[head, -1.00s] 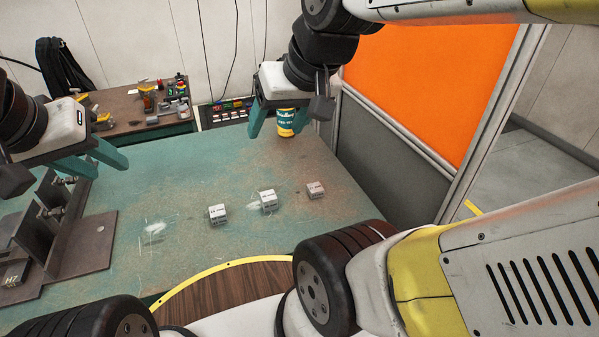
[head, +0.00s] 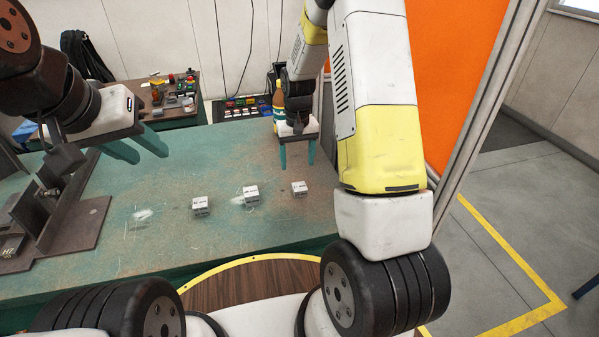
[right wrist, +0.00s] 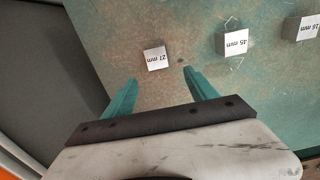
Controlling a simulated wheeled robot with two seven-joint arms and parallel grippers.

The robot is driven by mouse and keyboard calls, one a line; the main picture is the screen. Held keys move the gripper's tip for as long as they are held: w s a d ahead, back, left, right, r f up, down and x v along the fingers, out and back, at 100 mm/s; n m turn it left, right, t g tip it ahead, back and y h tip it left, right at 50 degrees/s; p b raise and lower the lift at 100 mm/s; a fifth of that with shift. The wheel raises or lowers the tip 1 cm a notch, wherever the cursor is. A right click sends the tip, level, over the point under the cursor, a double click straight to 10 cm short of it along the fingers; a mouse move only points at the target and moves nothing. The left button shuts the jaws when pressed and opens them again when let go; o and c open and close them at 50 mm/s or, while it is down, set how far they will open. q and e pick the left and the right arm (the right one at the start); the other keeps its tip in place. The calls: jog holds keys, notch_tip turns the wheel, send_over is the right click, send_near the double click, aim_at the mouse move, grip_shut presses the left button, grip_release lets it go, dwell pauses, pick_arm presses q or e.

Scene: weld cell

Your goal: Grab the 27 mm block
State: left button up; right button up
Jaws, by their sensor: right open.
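The 27 mm block (right wrist: 156,57) is a small grey cube with a white labelled top, lying just beyond my right gripper's fingertips in the right wrist view. In the head view it is the rightmost block (head: 299,189) of a row on the green table. My right gripper (head: 297,163) is open and empty, pointing down just behind that block. In the right wrist view its two teal fingers (right wrist: 161,78) stand apart, with the block ahead of the gap. My left gripper (head: 138,150) is open and empty above the table's left part.
Two similar blocks, the middle one (head: 250,195) and the left one (head: 200,206), stand in the row. A bottle (head: 279,98) stands behind my right gripper. A dark metal fixture (head: 75,222) occupies the table's left. An orange panel (head: 430,70) rises at the right.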

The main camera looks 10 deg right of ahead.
aim_at(300, 186)
jog(key=shift+d+f, duration=0.25)
jog(key=shift+f, duration=0.85)
jog(key=f, duration=0.4)
jog(key=s+f, duration=0.1)
jog(key=f, duration=0.1)
jog(key=shift+f, duration=0.55)
grip_shut()
